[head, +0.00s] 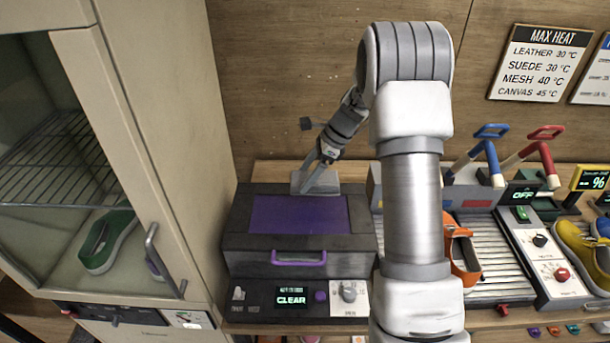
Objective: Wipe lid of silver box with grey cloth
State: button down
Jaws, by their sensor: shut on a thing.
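A dark grey box (238,241) stands on the bench left of my arm. Its lid has a purple panel (298,215), and a purple handle (298,258) is on its front. It looks dark rather than silver, and no other lidded box shows clearly. My gripper (316,182) is at the back edge of the lid, pointing down. It is shut on a small light grey piece that looks like the grey cloth (329,188). The cloth is at or just above the lid's back edge; I cannot tell whether it touches. The lid looks shut.
A tall cabinet (180,150) with a green shoe (106,240) inside stands close on the left. On the right are an orange shoe (462,252), a control panel (540,245), blue and red-handled tools and a yellow shoe (580,250). A wooden wall is behind.

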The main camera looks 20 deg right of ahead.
jog(key=shift+r+p, duration=0.55)
jog(key=shift+r, duration=0.6)
